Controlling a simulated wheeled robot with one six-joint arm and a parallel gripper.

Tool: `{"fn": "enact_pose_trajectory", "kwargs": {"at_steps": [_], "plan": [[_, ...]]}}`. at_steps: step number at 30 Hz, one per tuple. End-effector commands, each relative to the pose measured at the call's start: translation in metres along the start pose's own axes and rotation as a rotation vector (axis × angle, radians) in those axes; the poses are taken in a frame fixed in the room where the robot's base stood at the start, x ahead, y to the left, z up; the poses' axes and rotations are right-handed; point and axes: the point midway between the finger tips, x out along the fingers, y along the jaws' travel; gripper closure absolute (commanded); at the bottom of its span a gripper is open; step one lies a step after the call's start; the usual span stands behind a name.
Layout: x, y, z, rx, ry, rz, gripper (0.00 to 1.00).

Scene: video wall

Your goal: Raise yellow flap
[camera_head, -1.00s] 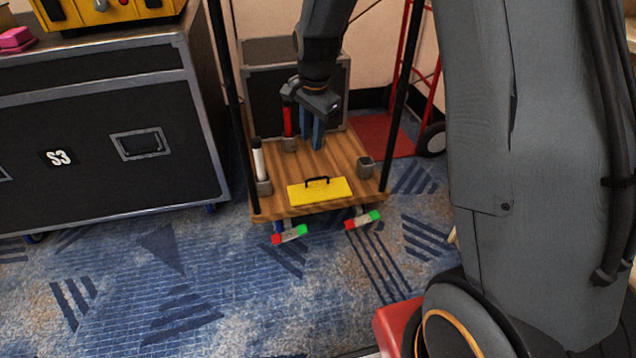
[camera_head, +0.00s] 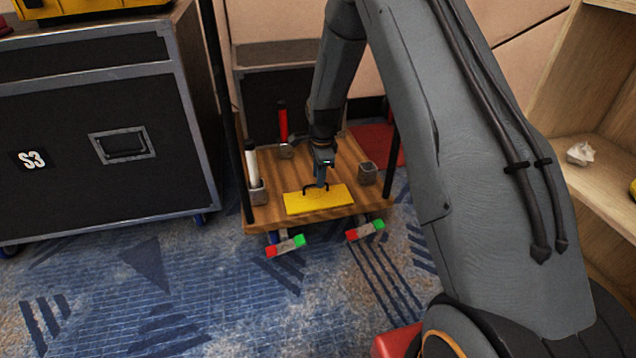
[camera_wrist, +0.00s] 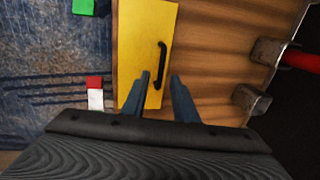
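The yellow flap (camera_head: 306,201) lies flat on the wooden board near its front edge, with a black handle (camera_head: 308,187) on top. My gripper (camera_head: 320,181) is just above the flap, at the handle's right part in the head view. In the wrist view the flap (camera_wrist: 143,40) and its handle (camera_wrist: 160,62) show ahead of my gripper (camera_wrist: 159,76). The two blue fingers are apart with a gap between them. The handle's near end lies at that gap; I cannot tell whether it is between the fingertips.
The wooden board (camera_head: 228,229) carries a red-topped and a white cylinder in grey holders, plus an empty grey holder (camera_head: 367,173). Black posts rise at its sides. A black case (camera_head: 100,120) stands left. Red-green blocks hang below the front edge. Wooden shelves are at right.

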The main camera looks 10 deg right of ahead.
Motion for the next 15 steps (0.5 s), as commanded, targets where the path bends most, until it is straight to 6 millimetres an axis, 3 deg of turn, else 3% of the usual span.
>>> {"fn": "enact_pose_trajectory", "kwargs": {"at_steps": [3,12,15], "plan": [[0.0159,-0.0004,0.0001,0.000,0.000,0.000,0.74],[0.0185,-0.0007,0.0000,-0.001,0.000,-0.002,0.74],[0.0185,-0.0005,0.0000,-0.001,0.000,-0.001,0.87]]}}
